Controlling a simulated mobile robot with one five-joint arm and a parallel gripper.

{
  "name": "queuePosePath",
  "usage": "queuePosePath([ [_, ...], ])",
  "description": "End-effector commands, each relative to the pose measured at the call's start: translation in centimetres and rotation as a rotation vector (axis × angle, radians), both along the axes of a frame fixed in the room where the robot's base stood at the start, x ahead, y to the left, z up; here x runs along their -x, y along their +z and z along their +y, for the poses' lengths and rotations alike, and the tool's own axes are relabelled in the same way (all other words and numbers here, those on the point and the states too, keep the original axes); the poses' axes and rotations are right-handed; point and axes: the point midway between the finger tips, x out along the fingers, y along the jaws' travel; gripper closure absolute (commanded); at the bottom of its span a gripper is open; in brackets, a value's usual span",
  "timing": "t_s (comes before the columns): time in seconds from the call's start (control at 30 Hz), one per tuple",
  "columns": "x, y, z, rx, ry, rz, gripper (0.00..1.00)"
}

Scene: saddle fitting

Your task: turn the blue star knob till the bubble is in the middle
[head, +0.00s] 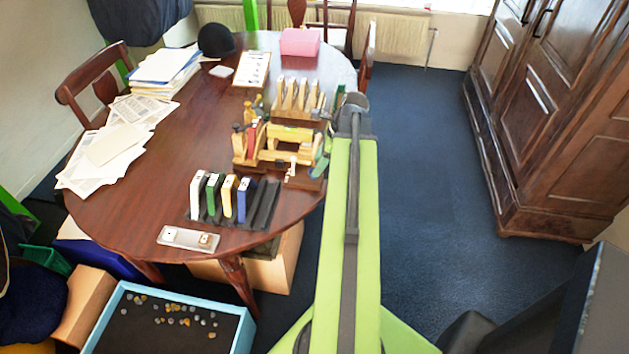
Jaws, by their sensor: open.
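A pale wooden fixture (285,150) stands on the dark wood table, left of my green arm. A small yellow-green strip, perhaps the bubble level (291,131), lies on its top. The bubble is too small to make out.
A rack of upright coloured blocks (236,200) and a pale tray (188,239) lie in front of the fixture. A wooden rack (298,98) stands behind it, with a pink box (300,42) farther back. Papers (112,150) cover the table's left.

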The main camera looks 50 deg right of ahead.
Motion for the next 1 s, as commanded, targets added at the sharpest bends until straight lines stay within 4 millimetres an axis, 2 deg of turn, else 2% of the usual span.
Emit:
queuePosePath([
  [0.03, -0.3, -1.6, 0.2, 0.0, 0.001, 0.0, 0.49],
  [0.13, -0.6, -2.5, 0.5, 0.0, 0.001, 0.0, 0.49],
  [0.53, -0.9, -2.8, 0.7, 0.001, 0.0, -0.001, 0.49],
  [0.9, -0.9, -2.8, 0.7, 0.0, -0.001, 0.0, 0.98],
  [1.0, -0.8, -2.8, 0.7, 0.0, -0.001, 0.002, 1.0],
])
